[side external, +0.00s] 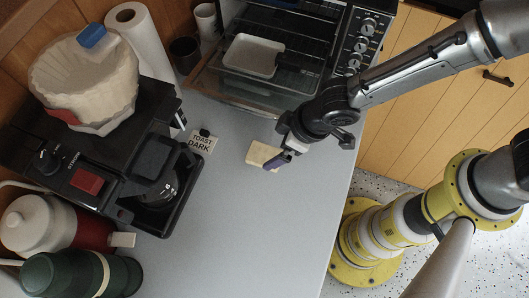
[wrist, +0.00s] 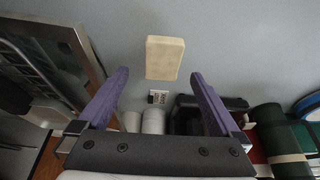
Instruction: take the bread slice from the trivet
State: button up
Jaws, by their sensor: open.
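The bread slice (side external: 258,151) is a pale cream slab on the grey counter, left of my gripper in the side view. In the wrist view the bread slice (wrist: 165,58) shows whole, ahead of and roughly centred between my fingertips. My gripper (side external: 275,160) has purple fingers; one overlaps the slice's lower right edge in the side view. In the wrist view my gripper (wrist: 158,73) is open, with nothing between its fingers. Whether a finger touches the slice, I cannot tell. I cannot make out a trivet in either view.
A "TOAST DARK" card (side external: 202,141) stands left of the slice. A toaster oven (side external: 290,55) holding a white tray (side external: 253,56) is behind. A black coffee maker (side external: 100,175), a red-and-white jug (side external: 40,225) and a green flask (side external: 75,275) stand left. The front counter (side external: 240,230) is clear.

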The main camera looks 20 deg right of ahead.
aim_at(266, 155)
jog(key=x, duration=0.5)
jog(key=shift+s, duration=0.2)
jog(key=shift+c, duration=0.3)
jog(key=shift+a, duration=0.1)
jog(key=c, duration=1.3)
jog(key=shift+o, duration=0.2)
jog(key=shift+r, duration=0.15)
